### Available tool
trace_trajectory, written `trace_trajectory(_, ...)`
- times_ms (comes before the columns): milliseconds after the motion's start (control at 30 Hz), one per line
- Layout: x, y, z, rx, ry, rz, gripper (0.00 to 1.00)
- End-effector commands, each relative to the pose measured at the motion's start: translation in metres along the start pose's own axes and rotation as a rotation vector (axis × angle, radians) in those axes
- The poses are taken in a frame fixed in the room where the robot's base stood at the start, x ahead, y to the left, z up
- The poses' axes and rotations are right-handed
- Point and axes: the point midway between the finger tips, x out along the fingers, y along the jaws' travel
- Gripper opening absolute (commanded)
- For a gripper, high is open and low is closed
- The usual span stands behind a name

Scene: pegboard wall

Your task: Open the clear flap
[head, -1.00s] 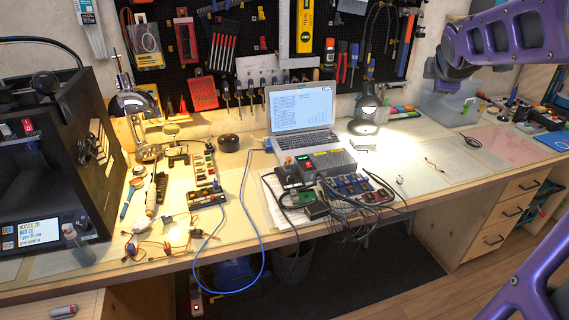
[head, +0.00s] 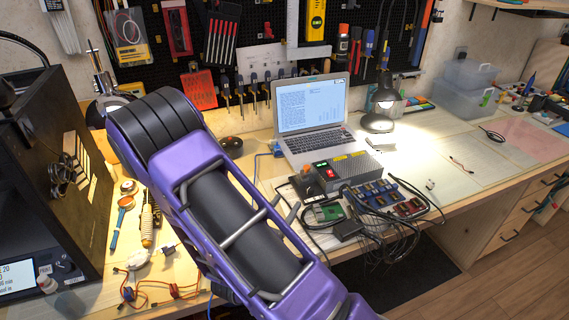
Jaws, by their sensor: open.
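I cannot make out a clear flap for certain in the head view. A grey box-shaped device (head: 352,168) with a lit red switch (head: 326,171) stands on the bench in front of the laptop; any clear cover on it is too small to tell. My purple and black arm (head: 225,205) crosses the picture from the bottom centre to the upper left. It hides part of the bench left of the grey device. My gripper itself does not show, so its place relative to a flap cannot be seen.
An open laptop (head: 310,120) stands behind the grey device, and a lit lamp (head: 384,105) to its right. Several cables and small modules (head: 385,200) lie in front. A black machine (head: 60,190) stands at left. The bench (head: 440,150) is fairly clear right of the lamp.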

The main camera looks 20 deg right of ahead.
Motion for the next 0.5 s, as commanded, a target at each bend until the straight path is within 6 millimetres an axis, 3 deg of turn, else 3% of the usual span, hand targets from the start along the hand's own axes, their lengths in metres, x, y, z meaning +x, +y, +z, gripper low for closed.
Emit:
trace_trajectory(167, -0.004, 0.004, -0.014, 0.003, 0.016, 0.050, 0.57)
trace_trajectory(267, 0.009, 0.005, -0.014, 0.007, 0.015, 0.049, 0.57)
trace_trajectory(500, 0.060, 0.006, -0.014, 0.007, 0.013, 0.046, 0.57)
